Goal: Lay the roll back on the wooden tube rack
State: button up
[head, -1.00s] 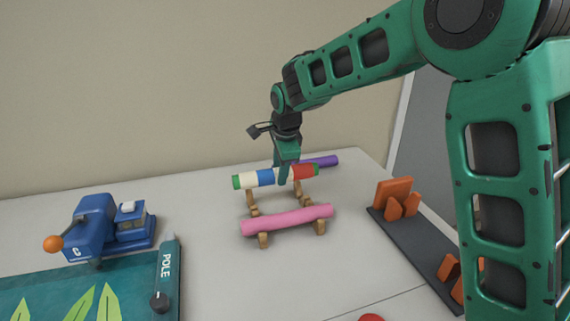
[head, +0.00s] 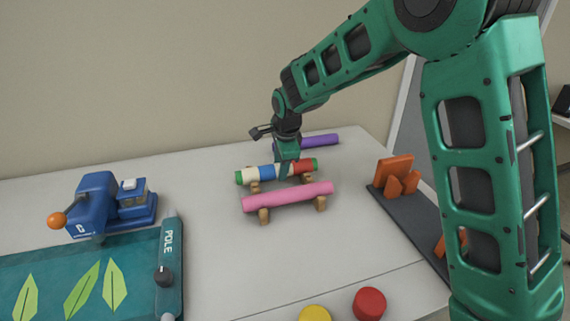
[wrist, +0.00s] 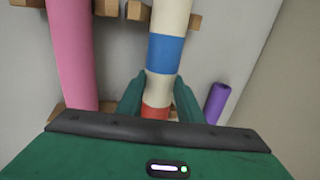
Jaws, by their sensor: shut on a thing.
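The striped roll (head: 265,172), with white, blue and red bands and green ends, is held crosswise in my gripper (head: 288,174). The gripper is shut on it right of the blue band, with fingers pointing down. The wooden tube rack (head: 264,216) stands on the table below, with a pink roll (head: 288,196) lying on its near side. The striped roll is at the rack's far side, about parallel to the pink roll. In the wrist view the roll (wrist: 167,52) runs between wooden posts (wrist: 138,11); whether it touches the rack is unclear.
A purple roll (head: 320,140) lies behind the rack. A dark stand with orange holders (head: 394,170) is on the right. Red (head: 369,303) and yellow (head: 315,313) round pieces sit in front.

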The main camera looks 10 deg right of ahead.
jog(key=o, duration=1.2)
